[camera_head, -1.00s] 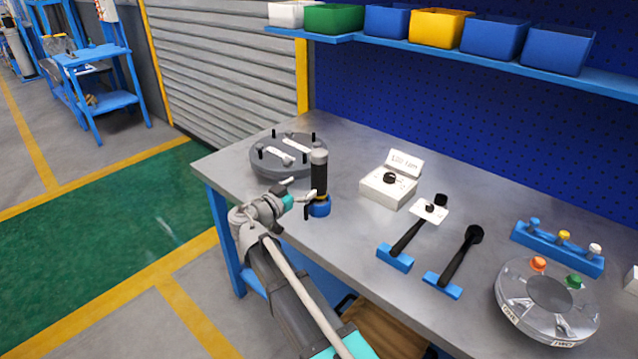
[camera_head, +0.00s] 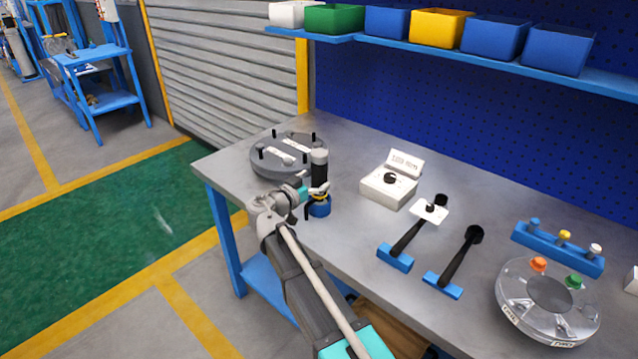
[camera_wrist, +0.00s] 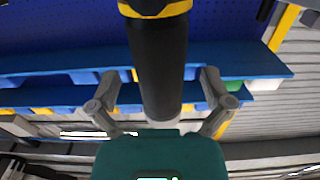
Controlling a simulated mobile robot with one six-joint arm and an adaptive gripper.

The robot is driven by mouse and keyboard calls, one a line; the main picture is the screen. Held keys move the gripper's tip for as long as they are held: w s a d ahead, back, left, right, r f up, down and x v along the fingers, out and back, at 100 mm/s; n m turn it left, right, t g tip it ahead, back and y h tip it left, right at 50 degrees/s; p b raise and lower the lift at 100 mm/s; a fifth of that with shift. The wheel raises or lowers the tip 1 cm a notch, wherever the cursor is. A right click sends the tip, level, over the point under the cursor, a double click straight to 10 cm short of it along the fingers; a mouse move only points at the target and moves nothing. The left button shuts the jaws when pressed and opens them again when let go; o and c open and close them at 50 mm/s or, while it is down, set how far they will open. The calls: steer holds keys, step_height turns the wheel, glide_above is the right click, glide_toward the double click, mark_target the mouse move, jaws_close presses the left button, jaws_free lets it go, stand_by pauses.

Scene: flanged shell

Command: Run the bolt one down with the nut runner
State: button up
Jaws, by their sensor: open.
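The nut runner (camera_head: 319,170), a dark upright cylinder with a grey top, stands in a blue holder (camera_head: 320,208) on the bench. My gripper (camera_head: 313,191) is at its left side, low on its body. In the wrist view the runner's black body (camera_wrist: 160,60) lies between the two spread fingers of my gripper (camera_wrist: 159,90), with a gap visible on either side. The grey round flanged shell (camera_head: 262,168) sits at the bench's far left corner with several dark upright bolts around its top. Which one is bolt one I cannot tell.
A white box with a dial and sign (camera_head: 385,190) stands right of the runner. Two black tools in blue stands (camera_head: 394,257) (camera_head: 443,285), a clear round tray (camera_head: 515,305) and a blue rack (camera_head: 550,245) lie farther right. A bin shelf (camera_head: 600,78) hangs behind.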

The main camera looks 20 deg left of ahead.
mark_target(319, 152)
steer(key=shift+x, duration=0.75)
jaws_close()
stand_by(0.4)
steer(key=shift+r, duration=0.2)
step_height(319, 152, up, 10)
steer(key=p, duration=1)
steer(key=shift+f, duration=0.2)
stand_by(0.4)
